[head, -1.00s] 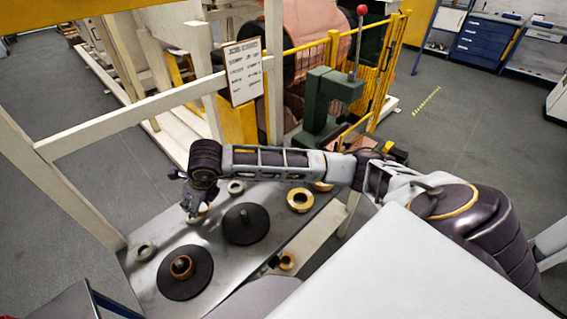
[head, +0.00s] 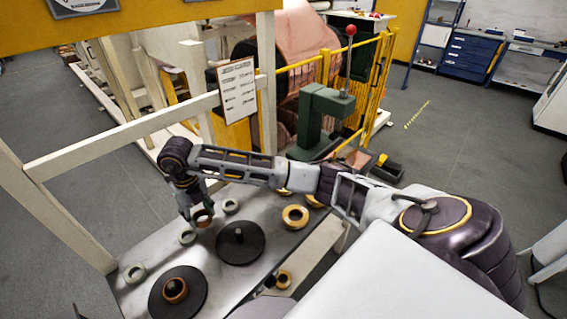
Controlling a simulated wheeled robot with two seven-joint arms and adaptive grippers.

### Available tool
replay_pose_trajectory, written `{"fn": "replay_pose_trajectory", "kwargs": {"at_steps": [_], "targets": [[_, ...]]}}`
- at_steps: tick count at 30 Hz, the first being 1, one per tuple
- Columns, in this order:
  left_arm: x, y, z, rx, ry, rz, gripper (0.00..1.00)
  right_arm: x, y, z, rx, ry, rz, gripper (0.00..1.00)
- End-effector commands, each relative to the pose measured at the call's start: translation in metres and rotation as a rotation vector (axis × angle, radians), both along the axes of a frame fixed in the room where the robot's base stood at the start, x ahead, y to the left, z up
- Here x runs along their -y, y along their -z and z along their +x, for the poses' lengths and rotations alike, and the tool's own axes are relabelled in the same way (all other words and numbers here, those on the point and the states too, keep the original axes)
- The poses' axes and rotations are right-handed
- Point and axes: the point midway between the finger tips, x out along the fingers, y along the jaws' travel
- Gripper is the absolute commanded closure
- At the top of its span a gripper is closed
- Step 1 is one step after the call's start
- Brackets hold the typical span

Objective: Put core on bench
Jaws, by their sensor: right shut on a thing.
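My right gripper (head: 195,213) is shut on a brown ring-shaped core (head: 204,218), over the far left part of the grey metal bench (head: 160,256). The fingers partly hide the core. The gap between the core and the bench top is too small to judge. Grey rings lie on the bench close by: one (head: 231,205) to the right of the gripper, one (head: 187,237) just below it, and one (head: 134,272) at the left edge. My left gripper is not in view.
A black disc with an upright peg (head: 240,238) stands mid-bench. A second black disc (head: 192,309) bears a copper-coloured roll (head: 175,290). A copper ring (head: 295,216) lies at the right. A pale frame post (head: 60,222) and rail (head: 120,140) border the bench's left and far sides.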

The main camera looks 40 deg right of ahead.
Motion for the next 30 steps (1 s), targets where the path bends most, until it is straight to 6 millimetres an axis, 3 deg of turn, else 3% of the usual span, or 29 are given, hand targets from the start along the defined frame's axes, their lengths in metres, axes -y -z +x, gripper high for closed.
{"fn": "replay_pose_trajectory", "kwargs": {"at_steps": [17,30], "targets": [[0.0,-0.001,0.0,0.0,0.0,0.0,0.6,0.006,0.0,0.001,-0.011,0.001,-0.001,0.62],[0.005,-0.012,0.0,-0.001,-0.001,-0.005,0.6,0.068,-0.001,0.005,-0.012,0.003,-0.001,0.62]]}}
